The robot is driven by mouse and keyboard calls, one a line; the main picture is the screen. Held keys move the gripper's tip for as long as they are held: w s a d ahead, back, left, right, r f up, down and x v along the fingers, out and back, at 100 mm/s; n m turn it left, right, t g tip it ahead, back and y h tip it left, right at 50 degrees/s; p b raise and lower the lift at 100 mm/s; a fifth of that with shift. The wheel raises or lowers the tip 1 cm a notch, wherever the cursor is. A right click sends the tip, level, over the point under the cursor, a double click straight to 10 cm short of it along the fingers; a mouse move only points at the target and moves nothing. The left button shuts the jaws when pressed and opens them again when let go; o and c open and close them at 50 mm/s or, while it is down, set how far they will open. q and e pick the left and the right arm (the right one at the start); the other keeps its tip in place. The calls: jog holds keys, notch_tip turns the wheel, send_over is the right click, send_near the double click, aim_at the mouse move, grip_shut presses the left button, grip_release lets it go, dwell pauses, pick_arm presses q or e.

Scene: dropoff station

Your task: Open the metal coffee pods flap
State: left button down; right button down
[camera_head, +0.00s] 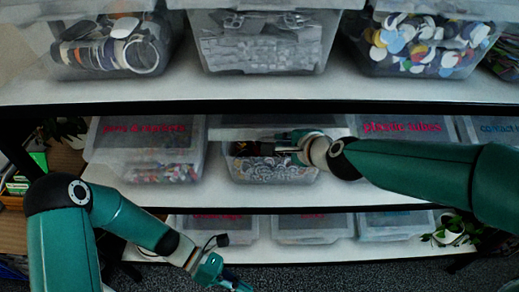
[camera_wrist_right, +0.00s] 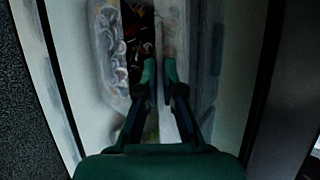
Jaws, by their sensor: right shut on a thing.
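The metal coffee pods bin is a clear box (camera_head: 272,172) in the middle of the middle shelf, with round silvery pods inside. Its flap (camera_head: 262,133) is a pale translucent panel at the front top, standing partly up, with a dark opening below it. No label is readable on it. My right gripper (camera_head: 288,146) is shut on the flap's edge, in front of the bin. In the right wrist view the two fingers (camera_wrist_right: 159,72) are close together around a thin pale edge, with the pods (camera_wrist_right: 108,45) beside them. My left gripper (camera_head: 222,279) hangs low at the bottom, away from the bin; its fingers are unclear.
A bin of colourful pieces (camera_head: 160,168) stands left of it, and a plastic tubes bin (camera_head: 400,128) right, partly behind my right arm. Open bins (camera_head: 262,62) fill the upper shelf. Lidded bins (camera_head: 312,232) stand below. A potted plant (camera_head: 452,232) is low right.

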pick_arm(q)
jog(key=w+a+r+n+t+h, duration=0.2)
jog(key=w+r+n+t+h, duration=0.15)
jog(key=w+r, duration=0.65)
jog(key=w+a+r+n+t+h, duration=0.3)
jog(key=w+r+t+h, duration=0.2)
jog(key=w+r, duration=0.45)
jog(key=w+d+r, duration=0.3)
jog(key=w+d, duration=0.2)
jog(key=d, duration=0.4)
jog(key=shift+w+d+r, duration=0.25)
jog(key=shift+r, duration=0.15)
jog(key=shift+y, duration=0.25)
